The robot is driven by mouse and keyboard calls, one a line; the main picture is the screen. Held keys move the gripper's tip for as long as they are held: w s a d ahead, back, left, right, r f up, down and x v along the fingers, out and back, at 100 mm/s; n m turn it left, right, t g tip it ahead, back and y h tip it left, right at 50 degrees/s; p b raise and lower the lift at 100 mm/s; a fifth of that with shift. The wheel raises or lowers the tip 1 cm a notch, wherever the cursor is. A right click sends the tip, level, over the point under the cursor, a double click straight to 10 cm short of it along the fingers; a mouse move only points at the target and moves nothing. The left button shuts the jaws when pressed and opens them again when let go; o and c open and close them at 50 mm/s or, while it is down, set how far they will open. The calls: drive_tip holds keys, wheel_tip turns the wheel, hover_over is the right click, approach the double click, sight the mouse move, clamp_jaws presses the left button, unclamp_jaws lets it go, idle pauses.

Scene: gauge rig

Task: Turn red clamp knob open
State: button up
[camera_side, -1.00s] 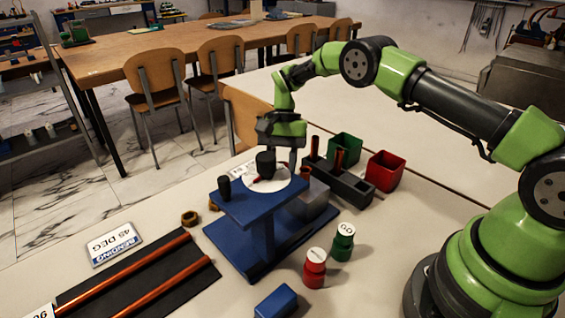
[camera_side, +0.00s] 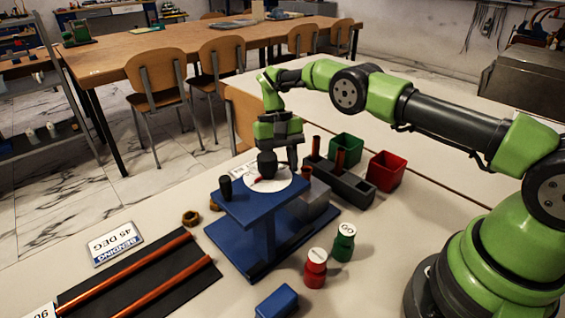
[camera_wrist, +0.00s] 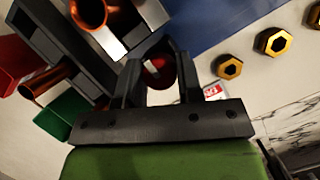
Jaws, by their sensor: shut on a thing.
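The red clamp knob (camera_wrist: 158,72) sits between the two fingers of my gripper (camera_wrist: 159,80) in the wrist view, partly covered by them. My gripper is shut on it. In the side view my gripper (camera_side: 278,150) points down over the white round dial (camera_side: 278,183) on the blue rig (camera_side: 252,205). A small red piece (camera_side: 257,179) shows on the dial there; I cannot tell whether it is part of the knob. A black post (camera_side: 266,164) stands at the dial beside my gripper, and a smaller one (camera_side: 225,187) stands at the rig's left corner.
A dark rack (camera_side: 345,183) with copper tubes stands right of the rig. Behind it are a green bin (camera_side: 346,150) and a red bin (camera_side: 385,170). Brass hex nuts (camera_wrist: 228,67) lie on the table.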

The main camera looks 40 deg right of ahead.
drive_tip(key=shift+d, duration=0.1)
drive_tip(key=o, duration=0.6)
drive_tip(key=shift+o, duration=0.2)
wheel_tip(320, 180, up, 10)
idle(0.3)
